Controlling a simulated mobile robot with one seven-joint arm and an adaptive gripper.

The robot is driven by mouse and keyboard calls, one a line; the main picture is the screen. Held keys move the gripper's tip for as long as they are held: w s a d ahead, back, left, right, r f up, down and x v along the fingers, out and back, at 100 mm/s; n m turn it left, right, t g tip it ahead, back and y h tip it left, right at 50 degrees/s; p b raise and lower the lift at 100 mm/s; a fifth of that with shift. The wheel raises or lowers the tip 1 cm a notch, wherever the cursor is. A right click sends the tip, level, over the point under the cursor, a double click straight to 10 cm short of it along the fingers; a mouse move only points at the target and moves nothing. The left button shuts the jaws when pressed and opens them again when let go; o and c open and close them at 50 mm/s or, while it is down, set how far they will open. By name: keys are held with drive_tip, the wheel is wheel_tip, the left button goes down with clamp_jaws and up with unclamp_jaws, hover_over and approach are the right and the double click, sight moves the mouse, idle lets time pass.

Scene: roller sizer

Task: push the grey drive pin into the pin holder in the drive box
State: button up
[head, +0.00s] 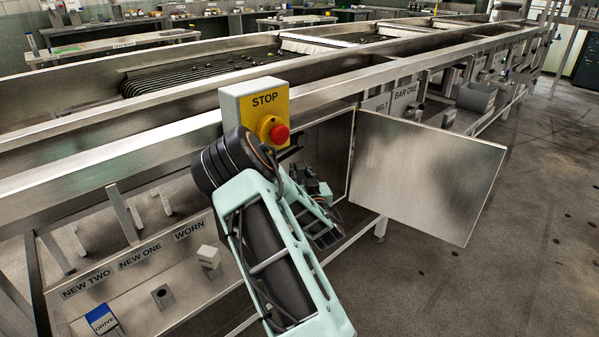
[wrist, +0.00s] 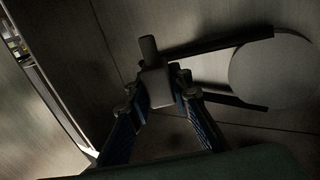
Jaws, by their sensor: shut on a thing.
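In the wrist view my gripper (wrist: 158,92) is shut on the square grey block of the drive pin (wrist: 155,85), with a blue-padded finger on each side. A short grey cylinder (wrist: 148,48) stands out beyond the block; I cannot tell whether it is the pin's shaft or part of the pin holder. How far the pin sits in the holder cannot be told. In the head view my wrist is at the opening of the drive box, below the STOP box, and my fingertips and the pin are hidden there.
A large pale disc (wrist: 272,75) with dark belt strands is right of the pin. The box door (head: 425,180) stands open to the right. The STOP box (head: 258,110) is close above my arm. A pale block (head: 208,254) sits at WORN; the NEW ONE socket (head: 163,296) is bare.

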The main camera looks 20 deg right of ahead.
drive_tip(key=shift+f+b, duration=2.4)
drive_tip(key=shift+f, duration=0.5)
drive_tip(key=shift+b, duration=0.65)
drive_tip(key=shift+f+b, duration=1.05)
drive_tip(key=shift+f, duration=0.05)
drive_tip(key=shift+f, duration=0.55)
drive_tip(key=shift+f, duration=0.35)
drive_tip(key=o, duration=1.1)
drive_tip(key=shift+c, duration=0.2)
